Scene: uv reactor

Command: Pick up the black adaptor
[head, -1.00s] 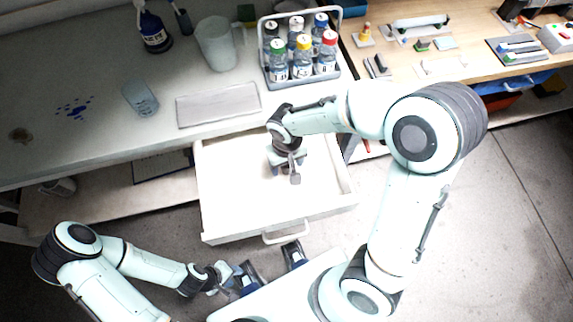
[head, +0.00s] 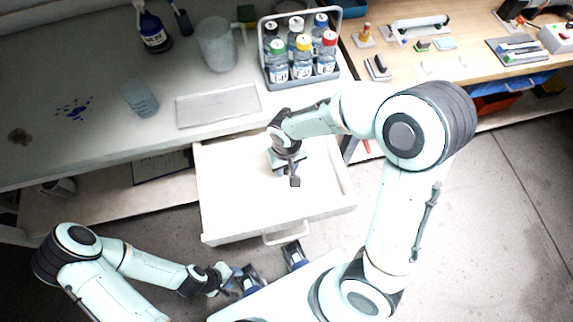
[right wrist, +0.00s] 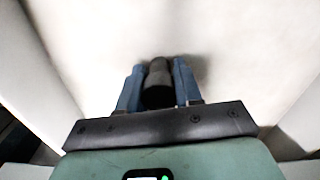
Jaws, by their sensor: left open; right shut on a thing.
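The black adaptor (right wrist: 157,85) stands between the two blue fingers of my right gripper (right wrist: 158,92) in the right wrist view. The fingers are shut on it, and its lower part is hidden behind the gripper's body. My left gripper (head: 226,279) is open and empty at the lower left, outside the drawer.
The drawer's walls surround my right gripper, and its floor looks otherwise bare. On the counter above stand a rack of capped bottles (head: 300,45), a jug (head: 216,44), a beaker (head: 139,97) and a grey mat (head: 218,106). A wooden bench (head: 460,63) is at the right.

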